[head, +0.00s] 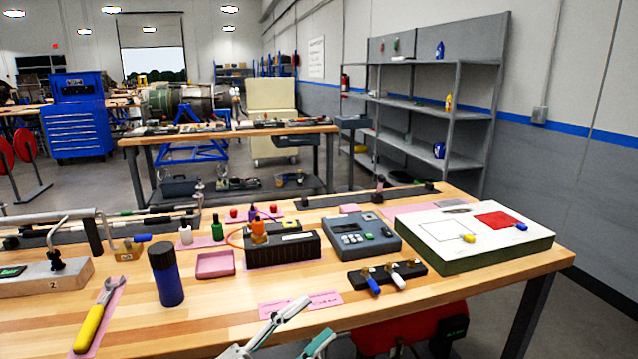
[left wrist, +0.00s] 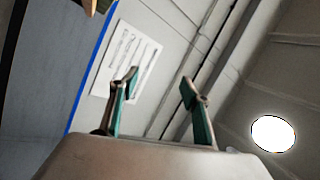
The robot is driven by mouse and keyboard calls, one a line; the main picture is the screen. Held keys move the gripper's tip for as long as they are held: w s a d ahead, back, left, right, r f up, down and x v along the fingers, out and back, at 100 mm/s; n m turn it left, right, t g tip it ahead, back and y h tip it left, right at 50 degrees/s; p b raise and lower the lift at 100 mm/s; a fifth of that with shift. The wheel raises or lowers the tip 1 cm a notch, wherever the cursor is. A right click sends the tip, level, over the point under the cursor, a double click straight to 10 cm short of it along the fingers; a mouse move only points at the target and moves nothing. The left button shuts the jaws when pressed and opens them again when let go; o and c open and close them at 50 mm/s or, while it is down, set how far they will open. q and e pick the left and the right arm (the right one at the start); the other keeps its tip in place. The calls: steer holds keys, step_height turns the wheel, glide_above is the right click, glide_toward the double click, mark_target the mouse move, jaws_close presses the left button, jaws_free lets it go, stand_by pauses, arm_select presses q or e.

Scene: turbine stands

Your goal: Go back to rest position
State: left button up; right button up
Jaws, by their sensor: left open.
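My left gripper (head: 318,316) shows at the bottom middle of the head view, in front of the workbench's near edge. Its two green-and-grey fingers are apart with nothing between them. In the left wrist view the same gripper (left wrist: 160,82) points up toward the wall and ceiling, fingers spread and empty. The rest of the left arm is cut off by the lower edge of the head view. My right gripper shows in neither view.
The wooden workbench (head: 215,333) holds a wrench (head: 94,318), a dark blue cylinder (head: 166,276), a grey meter (head: 362,238) and a white board (head: 470,262). A red object (head: 385,335) sits below its front edge. Metal shelves (head: 420,105) stand behind.

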arm_select(q)
steer(key=s+a+f+n+t+y, duration=0.1)
steer(key=a+f+n+t+y, duration=0.1)
steer(key=a+f+n+y, duration=0.6)
steer(key=s+a+f+n+t+y, duration=0.1)
steer(key=a+f+n+y, duration=0.15)
steer(key=f+n, duration=0.65)
steer(key=s+a+f+n+g+y, duration=0.1)
steer(key=s+a+f+g+y, duration=0.1)
steer(key=s+a+f, duration=0.2)
steer(key=s+a+f+n+g+y, duration=0.2)
steer(key=s+f, duration=0.8)
steer(key=f, duration=0.6)
steer(key=shift+s+a+f+g+y, duration=0.25)
steer(key=shift+a+g+y, duration=0.3)
steer(key=shift+a, duration=0.35)
